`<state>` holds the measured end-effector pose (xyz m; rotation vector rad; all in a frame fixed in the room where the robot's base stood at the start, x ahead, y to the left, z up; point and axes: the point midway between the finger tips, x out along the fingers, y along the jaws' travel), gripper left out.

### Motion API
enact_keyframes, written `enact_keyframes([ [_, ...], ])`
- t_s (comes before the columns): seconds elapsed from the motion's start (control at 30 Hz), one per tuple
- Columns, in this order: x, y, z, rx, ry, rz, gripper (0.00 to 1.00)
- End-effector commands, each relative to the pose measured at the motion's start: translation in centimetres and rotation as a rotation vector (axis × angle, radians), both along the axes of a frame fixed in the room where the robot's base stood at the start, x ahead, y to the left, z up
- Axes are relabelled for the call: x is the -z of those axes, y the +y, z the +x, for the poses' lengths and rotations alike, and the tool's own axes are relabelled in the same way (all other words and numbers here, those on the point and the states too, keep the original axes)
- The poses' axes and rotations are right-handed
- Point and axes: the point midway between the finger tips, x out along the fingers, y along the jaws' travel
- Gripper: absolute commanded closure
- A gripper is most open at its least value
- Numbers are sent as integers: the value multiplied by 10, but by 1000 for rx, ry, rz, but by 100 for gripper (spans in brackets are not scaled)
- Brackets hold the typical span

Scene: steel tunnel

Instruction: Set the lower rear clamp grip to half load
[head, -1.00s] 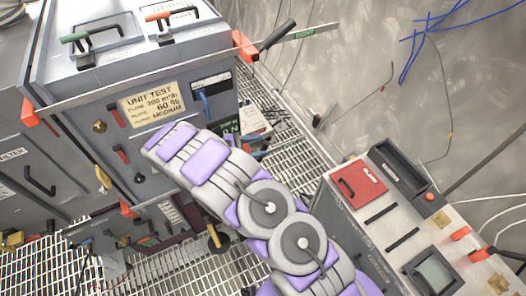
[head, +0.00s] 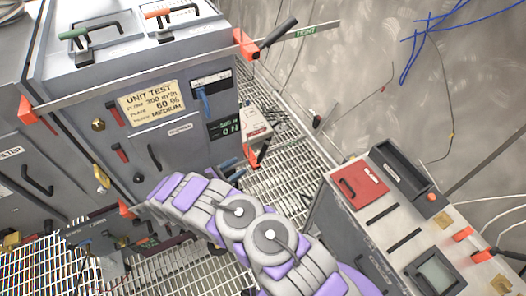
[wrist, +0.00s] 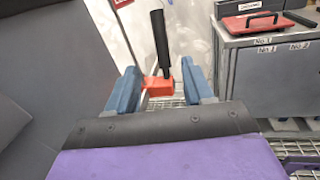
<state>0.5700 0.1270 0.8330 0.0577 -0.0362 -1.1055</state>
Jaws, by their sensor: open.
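The lower rear clamp, an orange block with a black grip, is at the lower right corner of the grey test unit (head: 170,150). The black grip (wrist: 159,42) stands nearly upright in the wrist view, above the orange block (wrist: 157,85). My gripper (wrist: 160,70) has its two blue fingers apart, one on each side of the block in the picture. I cannot tell whether they touch it. The fingers seem to show small in the head view (head: 229,168), just left of the clamp; my arm hides part of that area.
An upper clamp (head: 245,42) with a black grip is at the unit's top right corner. A dark display (head: 224,128) and label plate (head: 151,103) are on the unit's front. A console with a red panel (head: 360,184) stands right. Grated floor (head: 290,165) lies between.

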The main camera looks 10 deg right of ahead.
Motion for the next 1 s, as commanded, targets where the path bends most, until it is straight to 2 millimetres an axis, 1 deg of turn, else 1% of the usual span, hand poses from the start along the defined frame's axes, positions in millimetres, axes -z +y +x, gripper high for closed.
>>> enact_keyframes([
  [0.03,1,-11,4,4,1,-3,48],
  [0.1,1,-23,10,5,0,-3,48],
  [0.4,0,-75,36,5,-1,-2,48],
  [0.53,0,-96,47,5,-2,-2,48],
  [0.73,0,-115,57,3,-3,-1,48],
  [0.83,0,-120,60,2,-3,-1,48],
  [1.0,-1,-121,61,0,-2,-1,48],
])
